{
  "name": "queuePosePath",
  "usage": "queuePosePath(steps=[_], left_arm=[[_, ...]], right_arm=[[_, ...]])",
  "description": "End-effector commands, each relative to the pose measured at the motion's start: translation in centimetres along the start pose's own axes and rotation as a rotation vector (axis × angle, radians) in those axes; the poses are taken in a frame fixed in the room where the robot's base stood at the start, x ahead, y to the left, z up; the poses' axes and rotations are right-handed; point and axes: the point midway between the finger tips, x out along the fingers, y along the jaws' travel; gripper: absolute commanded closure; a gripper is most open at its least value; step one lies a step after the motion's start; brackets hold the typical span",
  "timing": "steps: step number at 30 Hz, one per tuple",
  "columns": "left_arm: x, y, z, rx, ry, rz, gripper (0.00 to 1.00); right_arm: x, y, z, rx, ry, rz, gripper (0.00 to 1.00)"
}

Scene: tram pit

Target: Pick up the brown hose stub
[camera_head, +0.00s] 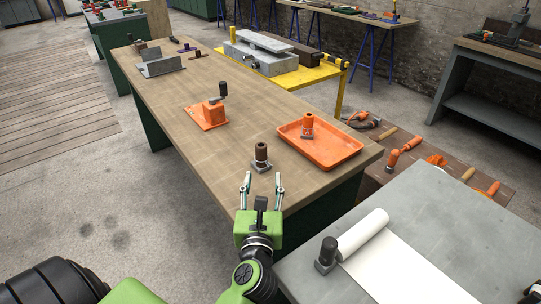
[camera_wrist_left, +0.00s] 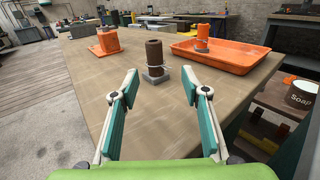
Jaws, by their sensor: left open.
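The brown hose stub (camera_head: 260,153) stands upright on a small grey base near the front end of the wooden workbench (camera_head: 215,92). It also shows in the left wrist view (camera_wrist_left: 154,54), ahead of my fingers and roughly midway between them. My left gripper (camera_head: 261,181) is open and empty, its fingers pointing at the stub from the near side. In the left wrist view the left gripper (camera_wrist_left: 154,85) has its two teal-padded fingers spread wide, short of the stub and apart from it.
An orange tray (camera_head: 337,157) holding an orange stub (camera_head: 307,126) lies right of the brown stub. An orange block on a plate (camera_head: 210,114) stands farther back. A grey table (camera_head: 450,230) with a white roll (camera_head: 363,232) and a dark stub (camera_head: 327,253) is at front right.

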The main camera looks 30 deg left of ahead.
Motion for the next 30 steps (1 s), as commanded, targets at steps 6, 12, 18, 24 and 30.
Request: queuePosePath(steps=[6,12,18,24,30], left_arm=[[4.5,0.1,0.5,0.003,-0.004,0.002,0.58],[7.1,0.1,0.3,0.002,-0.003,0.001,0.58],[8.6,0.3,0.8,0.002,-0.004,0.001,0.58],[11.6,0.6,1.1,0.002,-0.003,0.001,0.58],[12.7,0.6,0.9,0.001,-0.001,0.001,0.58]], right_arm=[[-1.4,-0.4,2.0,0.0,-0.027,-0.004,0.6],[-1.8,-0.9,2.9,0.002,-0.041,-0.01,0.6],[-2.3,-0.9,1.4,0.003,-0.022,-0.01,0.6],[-3.0,-0.8,0.8,0.003,-0.013,-0.01,0.6],[-3.1,-0.8,0.8,0.003,-0.014,-0.01,0.6]])
